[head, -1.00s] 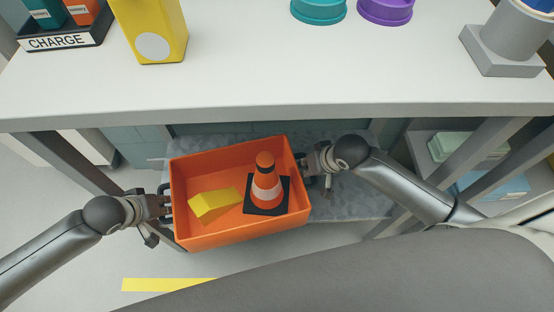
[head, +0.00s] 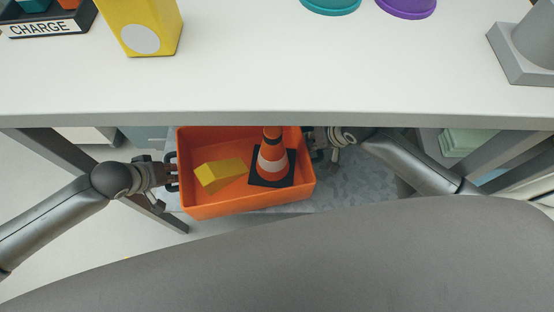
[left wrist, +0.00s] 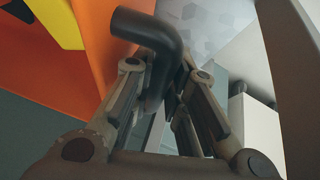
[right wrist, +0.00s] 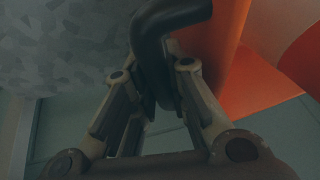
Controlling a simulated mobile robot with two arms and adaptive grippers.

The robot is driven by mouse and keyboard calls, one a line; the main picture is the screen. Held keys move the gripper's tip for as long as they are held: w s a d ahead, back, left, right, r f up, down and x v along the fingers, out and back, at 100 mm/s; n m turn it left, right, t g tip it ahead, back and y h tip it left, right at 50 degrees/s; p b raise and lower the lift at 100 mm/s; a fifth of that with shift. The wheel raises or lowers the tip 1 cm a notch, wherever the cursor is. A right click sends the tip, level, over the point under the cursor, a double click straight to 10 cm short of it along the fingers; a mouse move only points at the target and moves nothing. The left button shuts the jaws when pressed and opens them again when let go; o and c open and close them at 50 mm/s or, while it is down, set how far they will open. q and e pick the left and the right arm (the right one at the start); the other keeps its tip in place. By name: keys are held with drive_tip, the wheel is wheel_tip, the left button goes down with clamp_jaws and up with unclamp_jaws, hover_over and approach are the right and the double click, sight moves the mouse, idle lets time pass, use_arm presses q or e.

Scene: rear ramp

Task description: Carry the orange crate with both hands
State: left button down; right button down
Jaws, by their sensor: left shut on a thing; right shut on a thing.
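The orange crate (head: 245,205) is in the middle of the head view, just below the table's front edge and over a grey speckled shelf. It holds a yellow wedge-like block (head: 220,174) and an orange and white traffic cone (head: 272,158) on a black base. My left gripper (head: 168,174) is shut on the crate's left black handle, which also shows in the left wrist view (left wrist: 150,32). My right gripper (head: 315,146) is at the crate's right side, partly in the table's shadow. It is shut on the right black handle (right wrist: 165,25), seen in the right wrist view.
The white table (head: 270,80) overhangs the crate's far side. On it stand a yellow container (head: 145,25), a teal lid-like disc (head: 330,5), a purple one (head: 405,7) and a grey block (head: 520,60). The grey speckled shelf (head: 345,185) lies under the table, with table legs at both sides.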

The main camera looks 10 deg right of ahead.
use_arm(q)
drive_tip(key=shift+w, duration=0.1)
use_arm(e)
drive_tip(key=shift+w+d, duration=0.1)
drive_tip(key=shift+w, duration=0.05)
